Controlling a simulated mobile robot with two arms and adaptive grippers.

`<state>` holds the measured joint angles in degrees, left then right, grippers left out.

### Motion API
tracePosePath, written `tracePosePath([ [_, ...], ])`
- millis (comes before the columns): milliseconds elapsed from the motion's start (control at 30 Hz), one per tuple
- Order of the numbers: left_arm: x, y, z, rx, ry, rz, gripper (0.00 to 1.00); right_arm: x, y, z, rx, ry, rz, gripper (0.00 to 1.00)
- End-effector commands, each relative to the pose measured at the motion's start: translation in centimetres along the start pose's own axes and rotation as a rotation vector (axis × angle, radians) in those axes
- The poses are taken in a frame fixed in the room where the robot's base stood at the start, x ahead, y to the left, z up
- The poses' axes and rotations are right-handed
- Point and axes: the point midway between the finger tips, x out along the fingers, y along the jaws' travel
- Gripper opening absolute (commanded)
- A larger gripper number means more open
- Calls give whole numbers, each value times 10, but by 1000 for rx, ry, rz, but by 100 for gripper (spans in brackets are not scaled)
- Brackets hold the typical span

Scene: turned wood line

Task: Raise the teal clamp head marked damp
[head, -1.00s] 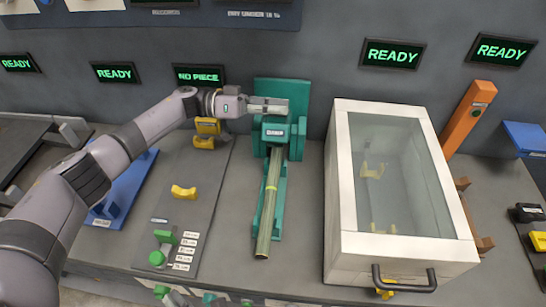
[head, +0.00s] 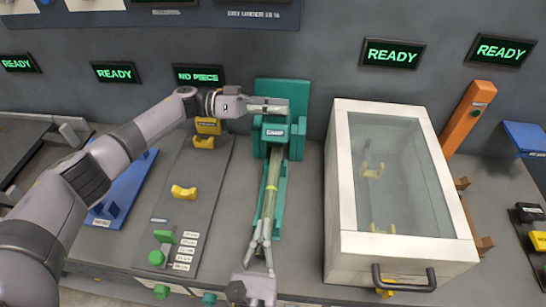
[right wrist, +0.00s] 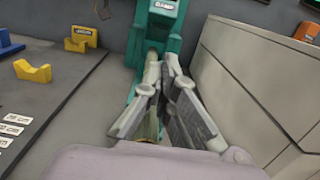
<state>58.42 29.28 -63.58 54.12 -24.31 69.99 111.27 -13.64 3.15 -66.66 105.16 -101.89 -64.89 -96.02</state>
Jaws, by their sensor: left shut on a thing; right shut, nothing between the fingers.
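My left gripper (head: 276,108) is shut at the top of the clamp head; the exact contact is hard to see. A long rod (head: 267,202) with a yellow band runs from under the clamp head toward the front of the fixture. My right gripper (head: 265,222) is over the rod's near part, with its fingers shut and nothing between them. In the right wrist view its fingertips (right wrist: 161,62) point toward the clamp head (right wrist: 164,8) and hide most of the rod.
A white box with a glass lid (head: 400,240) and dark handle stands close on the right. A grey board with yellow rests (head: 184,192) and a green knob lies left. An orange post (head: 470,115) leans at the back right.

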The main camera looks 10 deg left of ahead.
Motion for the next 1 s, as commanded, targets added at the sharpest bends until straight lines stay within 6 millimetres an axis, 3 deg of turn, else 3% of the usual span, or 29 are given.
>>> tracePosePath([
  [700, 0, 0, -1, 1, 1, -1, 0, 151, 2, 0, 2, 0, 2, 0],
  [1000, 0, 0, -1, 1, 2, -2, 0, 184, 2, -1, 3, 2, 4, 0],
])
